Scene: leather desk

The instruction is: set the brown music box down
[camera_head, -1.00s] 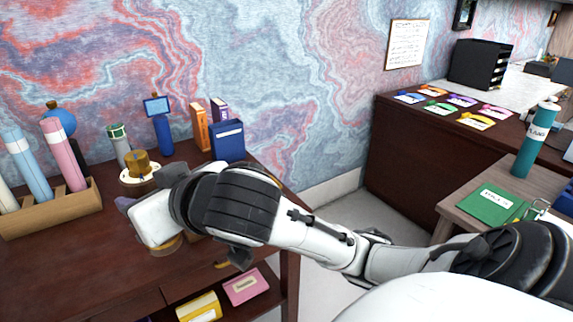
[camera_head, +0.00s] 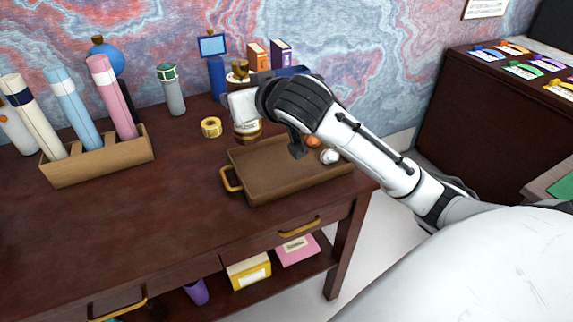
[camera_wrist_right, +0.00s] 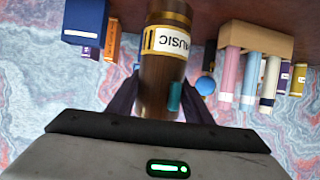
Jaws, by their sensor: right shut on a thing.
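The brown music box (camera_head: 246,131) has gold bands, a white label and a gold top. My right gripper (camera_head: 243,106) is shut around its middle and hides that part in the head view. The box stands upright, just behind the tray's back left corner. I cannot tell whether its base touches the desk. The right wrist view is upside down and shows the brown body with the MUSIC label (camera_wrist_right: 163,77) between the dark fingers (camera_wrist_right: 160,100). My left gripper is in neither current view.
A brown tray (camera_head: 270,187) with yellow handles holds small round things. A yellow tape roll (camera_head: 210,127) lies left of the box. A blue bin (camera_head: 290,71) and binders stand behind. A wooden rack (camera_head: 97,159) of cylinders is at left. The desk's front left is bare.

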